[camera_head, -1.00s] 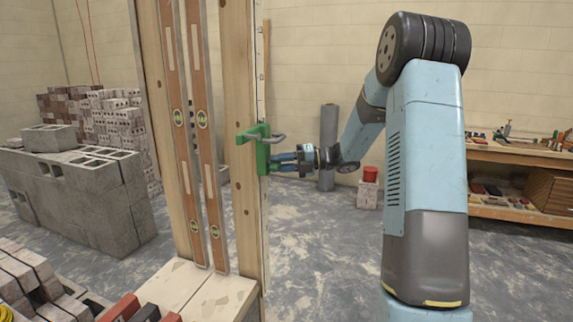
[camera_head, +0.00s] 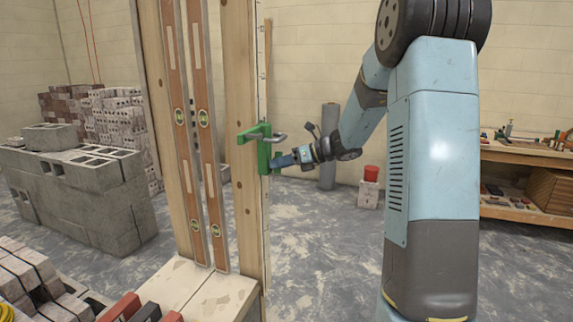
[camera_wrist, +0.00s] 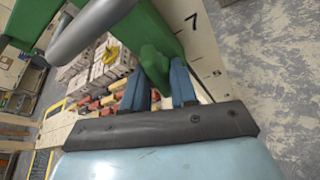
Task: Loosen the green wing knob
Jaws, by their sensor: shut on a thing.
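A green bracket (camera_head: 264,146) with a grey metal bar (camera_head: 268,137) is fixed on the edge of an upright wooden post. The green wing knob (camera_wrist: 154,64) shows in the wrist view, with its end between the two blue fingers. My gripper (camera_wrist: 158,88) is shut on it. In the head view my gripper (camera_head: 275,163) reaches the bracket's right side from the right, its hand tilted up to the right. The knob is hard to make out there, hidden by the fingers. The grey bar also crosses the wrist view at upper left (camera_wrist: 90,30).
A marked strip (camera_wrist: 200,45) runs along the post beside the knob. Two spirit levels (camera_head: 203,120) lean on the post's left. Concrete blocks (camera_head: 80,185) stand at left and a workbench (camera_head: 520,155) at right.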

